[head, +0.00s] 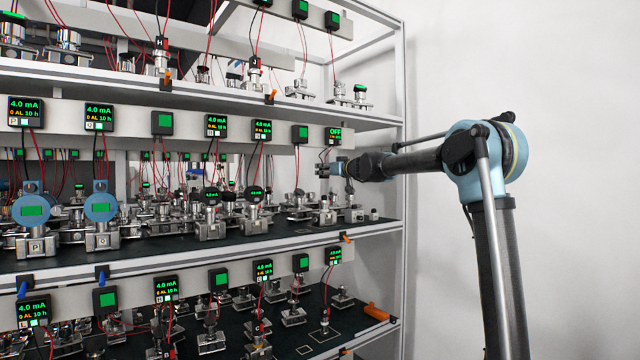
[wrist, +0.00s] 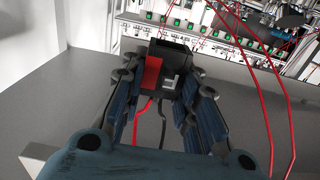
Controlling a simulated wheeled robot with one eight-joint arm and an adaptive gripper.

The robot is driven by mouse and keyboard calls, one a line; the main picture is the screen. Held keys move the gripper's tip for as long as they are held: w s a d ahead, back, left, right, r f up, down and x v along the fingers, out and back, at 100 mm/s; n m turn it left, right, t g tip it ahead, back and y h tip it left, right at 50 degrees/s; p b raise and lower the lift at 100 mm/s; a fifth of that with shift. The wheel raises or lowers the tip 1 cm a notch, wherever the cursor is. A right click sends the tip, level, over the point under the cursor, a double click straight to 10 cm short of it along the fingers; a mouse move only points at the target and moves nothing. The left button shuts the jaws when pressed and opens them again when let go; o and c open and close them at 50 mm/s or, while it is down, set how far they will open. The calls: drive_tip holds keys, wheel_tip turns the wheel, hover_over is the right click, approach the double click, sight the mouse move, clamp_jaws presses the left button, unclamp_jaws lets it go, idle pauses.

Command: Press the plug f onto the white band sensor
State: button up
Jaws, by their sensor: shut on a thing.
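My gripper (head: 336,169) is at the right end of the middle shelf, below a display reading OFF. In the wrist view my gripper (wrist: 165,78) is shut on a plug (wrist: 152,74), a black block with a red side and red and black wires below. Its letter cannot be read. In the head view the plug is too small to make out. Under my gripper, apart from it, a small metal sensor (head: 325,214) stands on the dark mat. No white band can be made out on it at this size.
Several lettered transmitters and sensors crowd the middle shelf (head: 280,246) to the left. A low metal block (head: 354,215) and a small cylinder (head: 374,214) stand to the right. Red wires (wrist: 262,100) hang across the wrist view. The shelf's right post (head: 401,150) is close to my arm.

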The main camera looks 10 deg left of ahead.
drive_tip(key=shift+f, duration=0.1)
idle(0.3)
drive_tip(key=shift+f, duration=2.8)
drive_tip(key=shift+f, duration=1.45)
drive_tip(key=o, duration=1.1)
drive_tip(key=shift+o, duration=0.2)
drive_tip(key=shift+s, duration=0.1)
drive_tip(key=v, duration=1.2)
